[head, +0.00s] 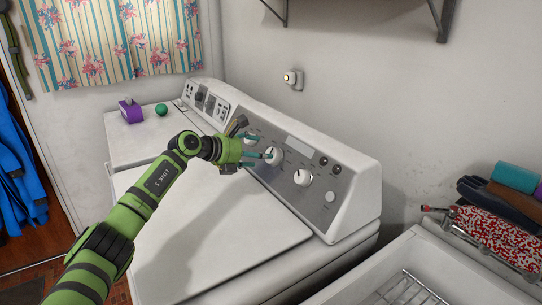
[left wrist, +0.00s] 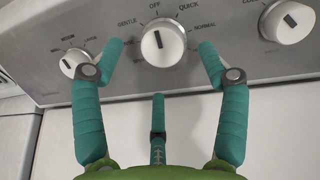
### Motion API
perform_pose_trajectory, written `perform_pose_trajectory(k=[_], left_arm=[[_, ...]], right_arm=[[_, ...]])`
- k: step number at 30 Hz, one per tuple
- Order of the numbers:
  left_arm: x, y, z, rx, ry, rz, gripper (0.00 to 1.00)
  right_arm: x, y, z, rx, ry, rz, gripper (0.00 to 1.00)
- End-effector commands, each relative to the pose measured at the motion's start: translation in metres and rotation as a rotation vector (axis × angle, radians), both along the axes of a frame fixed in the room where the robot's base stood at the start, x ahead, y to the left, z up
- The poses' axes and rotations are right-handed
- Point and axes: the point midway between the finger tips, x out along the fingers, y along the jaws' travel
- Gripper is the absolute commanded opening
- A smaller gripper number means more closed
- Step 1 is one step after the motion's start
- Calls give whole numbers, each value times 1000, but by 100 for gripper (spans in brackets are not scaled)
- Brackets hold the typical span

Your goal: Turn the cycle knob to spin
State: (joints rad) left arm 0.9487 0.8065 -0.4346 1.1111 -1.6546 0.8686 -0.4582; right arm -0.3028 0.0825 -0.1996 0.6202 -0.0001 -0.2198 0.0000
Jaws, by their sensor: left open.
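The cycle knob (head: 274,156) is a round white dial on the washer's grey control panel (head: 322,207). In the left wrist view the cycle knob (left wrist: 165,52) has its dark mark pointing up at OFF. GENTLE is to its upper left, QUICK and NORMAL to its right. A label at lower right is partly hidden by a finger. My left gripper (head: 262,148) is open in front of the panel. In the left wrist view the left gripper (left wrist: 160,48) has one teal finger each side of the knob, apart from it, and a third finger below. My right gripper is out of view.
A smaller knob (left wrist: 75,62) stands close to the left finger; another knob (left wrist: 288,21) is to the right. The washer lid (head: 230,235) is clear. A purple box (head: 131,112) and green ball (head: 161,110) stand at the back left. A utility tub (head: 430,262) is at right.

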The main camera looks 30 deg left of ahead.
Motion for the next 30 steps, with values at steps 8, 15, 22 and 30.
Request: perform_pose_trajectory(k=[8, 15, 22, 30], left_arm=[[31, -16, -11, -6, -3, 0, 74], [41, -21, -17, -4, -3, 0, 74], [42, -21, -18, -3, -2, -1, 74], [42, -22, -17, -5, -5, -1, 22]], right_arm=[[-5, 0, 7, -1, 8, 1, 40], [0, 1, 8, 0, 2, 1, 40], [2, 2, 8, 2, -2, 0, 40], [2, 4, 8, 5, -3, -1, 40]])
